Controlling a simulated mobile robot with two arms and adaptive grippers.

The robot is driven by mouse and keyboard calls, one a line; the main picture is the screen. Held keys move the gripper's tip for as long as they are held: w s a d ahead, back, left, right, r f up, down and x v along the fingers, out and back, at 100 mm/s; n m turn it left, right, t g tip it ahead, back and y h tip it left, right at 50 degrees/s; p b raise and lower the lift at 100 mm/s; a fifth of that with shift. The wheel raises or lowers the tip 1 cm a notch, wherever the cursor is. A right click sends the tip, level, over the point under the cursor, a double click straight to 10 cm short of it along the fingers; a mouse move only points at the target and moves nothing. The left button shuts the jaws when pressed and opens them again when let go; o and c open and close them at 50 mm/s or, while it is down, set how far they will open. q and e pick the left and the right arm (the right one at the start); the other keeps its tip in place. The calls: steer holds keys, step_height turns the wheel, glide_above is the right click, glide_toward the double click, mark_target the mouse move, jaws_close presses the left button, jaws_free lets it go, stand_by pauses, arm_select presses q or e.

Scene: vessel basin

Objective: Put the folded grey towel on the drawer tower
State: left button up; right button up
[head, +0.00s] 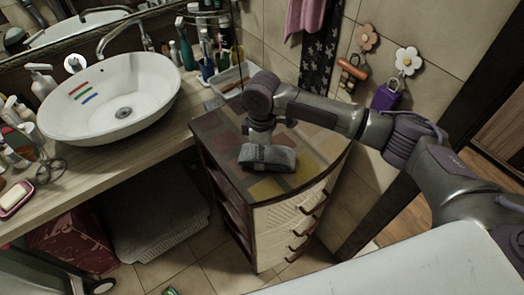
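The folded grey towel (268,158) is at the top of the drawer tower (268,222), over its patchwork-coloured top near the front edge. I cannot tell whether it rests fully on the top or is held slightly above it. My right arm reaches in from the right, and my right gripper (259,141) points down at the towel's back edge. The towel hides the fingertips, so I cannot see whether they grip it. My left gripper is not in view.
A wooden counter (75,178) with a white basin (112,103) stands left of the tower. Bottles and a white tray (231,80) are behind it. A tiled wall with flower hooks (408,61) is at the back right. A white surface (420,265) fills the lower right.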

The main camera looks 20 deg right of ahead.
steer(key=shift+w+f, duration=0.15)
steer(key=shift+f, duration=0.45)
steer(key=o, duration=1.1)
steer(key=shift+f, duration=0.1)
step_height(320, 180, up, 11)
steer(key=b, duration=0.3)
steer(key=shift+r, duration=0.7)
